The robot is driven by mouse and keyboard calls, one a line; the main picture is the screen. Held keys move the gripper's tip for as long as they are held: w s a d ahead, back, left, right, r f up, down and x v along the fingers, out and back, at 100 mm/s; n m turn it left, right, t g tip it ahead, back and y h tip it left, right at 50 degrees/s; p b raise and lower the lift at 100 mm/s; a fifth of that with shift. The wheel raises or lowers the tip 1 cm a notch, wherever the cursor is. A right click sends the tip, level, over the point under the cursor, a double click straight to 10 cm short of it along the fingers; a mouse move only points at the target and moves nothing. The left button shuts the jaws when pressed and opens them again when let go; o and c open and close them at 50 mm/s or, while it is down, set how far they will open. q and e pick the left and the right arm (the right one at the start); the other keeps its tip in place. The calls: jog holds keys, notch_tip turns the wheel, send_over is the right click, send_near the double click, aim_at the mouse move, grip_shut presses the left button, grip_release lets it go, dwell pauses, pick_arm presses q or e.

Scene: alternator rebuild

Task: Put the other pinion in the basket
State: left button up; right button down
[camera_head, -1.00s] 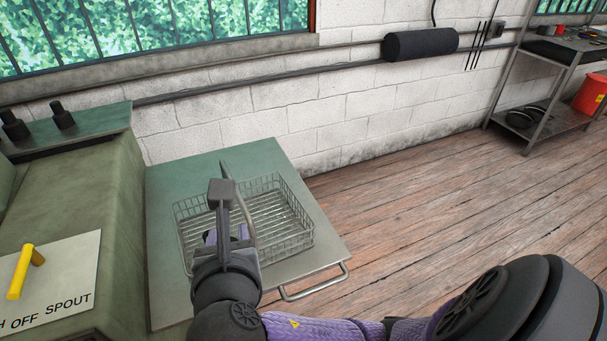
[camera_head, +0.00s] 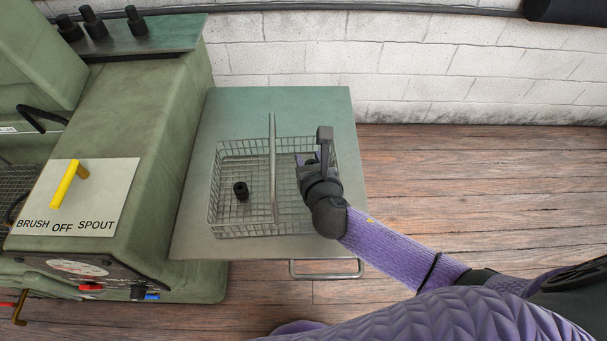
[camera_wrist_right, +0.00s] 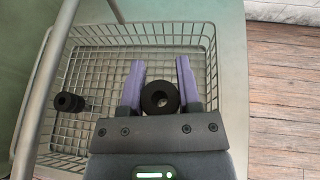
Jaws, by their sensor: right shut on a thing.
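The wire basket (camera_head: 243,232) has a tall handle and sits on a flat metal shelf. One black pinion (camera_head: 241,190) lies in its left half; it also shows at the left in the right wrist view (camera_wrist_right: 69,103). My right gripper (camera_head: 309,159) is over the basket's right half, to the right of the handle. In the right wrist view its purple fingers (camera_wrist_right: 161,80) are shut on a second black pinion (camera_wrist_right: 159,98), seen end-on with its bore showing. That pinion is hidden in the head view. Its exact height above the basket floor is unclear. My left gripper is out of view.
The green machine (camera_head: 150,130) with a yellow lever (camera_head: 68,184) stands left of the shelf (camera_head: 200,225). A white block wall (camera_head: 420,70) is behind. The basket handle (camera_head: 273,165) rises close beside my right gripper. Wooden floor lies open to the right.

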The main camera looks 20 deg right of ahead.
notch_tip(320, 180, down, 4)
jog(key=shift+r+b, duration=0.15)
jog(key=shift+b, duration=0.75)
jog(key=shift+r, duration=0.15)
jog(key=shift+f, duration=0.55)
jog(key=shift+c, duration=1.6)
grip_release()
jog(key=shift+r, duration=0.45)
jog(key=d+p+v, duration=0.1)
jog(key=p+v, duration=0.2)
jog(key=v, duration=0.9)
jog(key=shift+a+p, duration=0.4)
jog(key=shift+a, duration=0.05)
